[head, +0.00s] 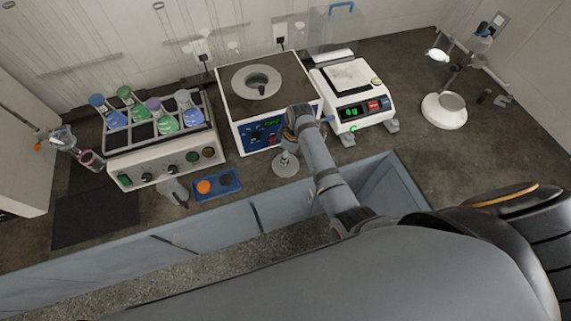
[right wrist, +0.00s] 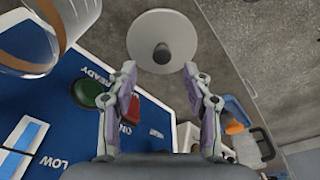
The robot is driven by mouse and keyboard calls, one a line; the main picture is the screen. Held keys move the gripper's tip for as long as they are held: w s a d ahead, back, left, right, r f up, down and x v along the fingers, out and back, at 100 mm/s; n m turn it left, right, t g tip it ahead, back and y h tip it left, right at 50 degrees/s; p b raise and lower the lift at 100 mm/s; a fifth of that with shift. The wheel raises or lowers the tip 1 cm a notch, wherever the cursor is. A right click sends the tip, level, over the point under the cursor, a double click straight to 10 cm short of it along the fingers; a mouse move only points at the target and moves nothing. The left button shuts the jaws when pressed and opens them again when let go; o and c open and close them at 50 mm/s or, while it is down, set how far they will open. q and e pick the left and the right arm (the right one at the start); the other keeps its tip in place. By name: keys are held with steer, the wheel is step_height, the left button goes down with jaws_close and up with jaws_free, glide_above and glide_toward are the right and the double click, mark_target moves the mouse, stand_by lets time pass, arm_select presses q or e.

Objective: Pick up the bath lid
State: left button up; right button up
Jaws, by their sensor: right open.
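The bath lid (head: 286,166) is a pale round disc with a central knob, lying on the dark bench just in front of the bath. In the right wrist view the lid (right wrist: 180,52) shows near the top middle, with its dark knob at the centre. The bath (head: 237,110) is a white box with a blue front panel and a round ring opening on top. My right gripper (right wrist: 160,70) is open and empty, its fingers apart just short of the lid's disc in that view. In the head view, my arm hides part of the bath's front. My left gripper is out of view.
Left of the bath stands a shaker (head: 165,159) with several colored flasks. A blue tray (head: 232,188) with an orange and a dark item lies left of the lid. A balance (head: 353,100) stands right of the bath. The bench's front edge is close to the lid.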

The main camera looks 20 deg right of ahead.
steer(key=f, duration=0.3)
steer(key=f+p, duration=0.1)
steer(key=f, duration=0.1)
steer(key=shift+a+f, duration=0.1)
steer(key=shift+a, duration=0.15)
jaws_close()
